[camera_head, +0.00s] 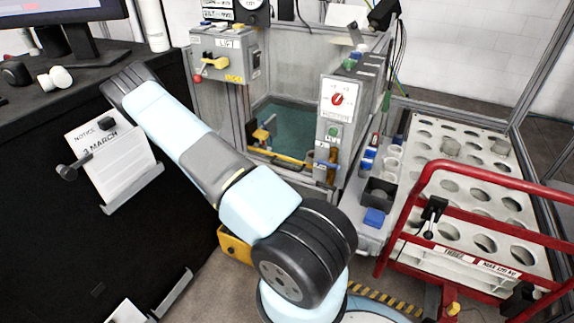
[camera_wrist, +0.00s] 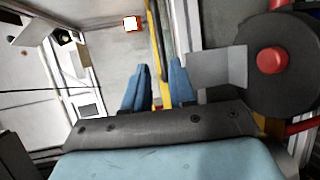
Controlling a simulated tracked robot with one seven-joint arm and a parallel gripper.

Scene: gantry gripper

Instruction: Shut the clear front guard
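The machine (camera_head: 224,113) stands at the back centre in the head view, with a teal-tinted opening (camera_head: 298,120) in its front. A yellow bar (camera_head: 280,156) runs along the lower edge of this opening. I cannot make out the clear guard for certain against the tinted area. In the wrist view my gripper (camera_wrist: 160,64) has two blue fingers with a gap between them. A yellow strip (camera_wrist: 158,40) runs up the picture beyond them, and I see nothing held. In the head view the gripper is not clearly visible; my arm reaches to the upper left.
A red-railed cart (camera_head: 455,187) with a tray of round holes (camera_head: 465,215) stands at the right. A dark bench (camera_head: 60,215) with a notice (camera_head: 110,155) fills the left. In the wrist view a red button (camera_wrist: 271,61) on a dark disc is close at the right.

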